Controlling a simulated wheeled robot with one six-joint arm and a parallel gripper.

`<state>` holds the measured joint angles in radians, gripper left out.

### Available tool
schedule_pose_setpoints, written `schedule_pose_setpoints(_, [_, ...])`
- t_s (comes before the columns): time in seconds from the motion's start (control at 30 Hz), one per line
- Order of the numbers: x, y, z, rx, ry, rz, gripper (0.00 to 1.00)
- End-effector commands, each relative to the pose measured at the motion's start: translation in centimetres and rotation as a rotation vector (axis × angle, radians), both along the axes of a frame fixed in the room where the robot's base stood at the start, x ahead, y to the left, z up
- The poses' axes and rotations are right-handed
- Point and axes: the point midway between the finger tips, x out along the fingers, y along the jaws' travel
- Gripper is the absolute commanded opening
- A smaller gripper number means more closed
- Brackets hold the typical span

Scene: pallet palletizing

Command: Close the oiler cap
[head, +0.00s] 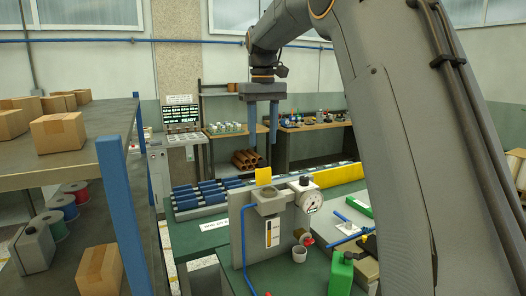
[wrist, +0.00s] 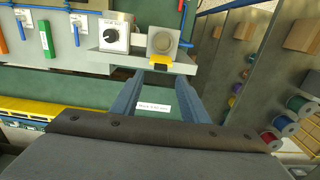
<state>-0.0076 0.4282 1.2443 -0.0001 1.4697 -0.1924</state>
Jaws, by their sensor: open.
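The oiler (head: 268,201) is a grey block with a round filler opening on top and a sight glass (head: 271,232) on its front. Its yellow cap (head: 263,176) stands upright at the far edge of the opening, so the opening is uncovered. In the wrist view the round opening (wrist: 163,41) shows from above, with the yellow cap (wrist: 160,61) along its near edge. My gripper (head: 263,144) points down above the oiler and cap, apart from them. Its blue fingers are spread and empty; in the wrist view the gripper (wrist: 158,76) frames the area beside the cap.
A yellow barrier (head: 310,183) runs behind. Blue rollers (head: 205,196) lie at left, and a shelf with boxes (head: 58,136) stands further left.

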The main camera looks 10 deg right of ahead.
Motion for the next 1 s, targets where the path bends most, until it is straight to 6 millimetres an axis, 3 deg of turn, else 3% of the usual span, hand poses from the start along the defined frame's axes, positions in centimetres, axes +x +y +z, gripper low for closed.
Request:
schedule_pose_setpoints(0.4, [-0.1,0.0,-5.6,0.0,0.002,-0.001,0.41])
schedule_pose_setpoints(0.77, [0.0,-0.2,-6.3,0.0,-0.001,-0.004,0.41])
schedule_pose_setpoints(1.0, [0.0,-0.2,-6.3,0.0,-0.001,-0.004,0.02])
